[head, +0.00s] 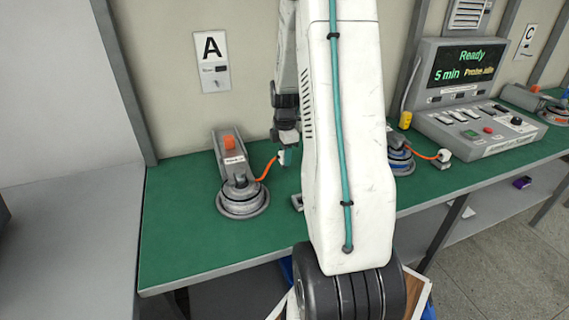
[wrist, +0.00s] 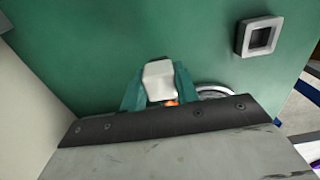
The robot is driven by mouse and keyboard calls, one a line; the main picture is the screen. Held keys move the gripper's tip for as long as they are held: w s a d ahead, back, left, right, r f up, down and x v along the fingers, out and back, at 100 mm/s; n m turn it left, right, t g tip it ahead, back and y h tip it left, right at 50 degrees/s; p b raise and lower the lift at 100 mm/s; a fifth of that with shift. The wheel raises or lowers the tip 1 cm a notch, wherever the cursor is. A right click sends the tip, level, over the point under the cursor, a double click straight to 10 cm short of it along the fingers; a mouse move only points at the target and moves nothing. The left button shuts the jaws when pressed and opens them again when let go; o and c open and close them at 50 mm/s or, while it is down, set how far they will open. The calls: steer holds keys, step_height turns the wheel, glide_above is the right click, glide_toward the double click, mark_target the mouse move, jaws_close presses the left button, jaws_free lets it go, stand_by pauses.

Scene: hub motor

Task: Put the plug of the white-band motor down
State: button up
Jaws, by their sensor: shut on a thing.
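My gripper (wrist: 158,84) is shut on a white plug (wrist: 159,72), which sits between its teal fingers above the green bench. In the head view the plug (head: 281,157) shows beside my gripper (head: 287,154), partly hidden by it. An orange cable (head: 266,170) runs from the plug to the left motor (head: 242,197), a round grey unit with a pale band and a dark blue band on its stand. In the wrist view the motor's round rim (wrist: 216,91) shows behind the gripper. I cannot tell the height of the plug above the bench.
A square grey holder (wrist: 259,37) stands on the green bench (head: 185,235), near the plug. A second motor (head: 398,160) has its own white plug (head: 443,155). A test console (head: 470,100) reads "Ready". Bench in front of the left motor is clear.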

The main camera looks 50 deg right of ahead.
steer(key=shift+w+f, duration=0.15)
steer(key=shift+f, duration=1.65)
steer(key=shift+f, duration=0.1)
steer(key=o, duration=1.1)
steer(key=shift+d, duration=0.1)
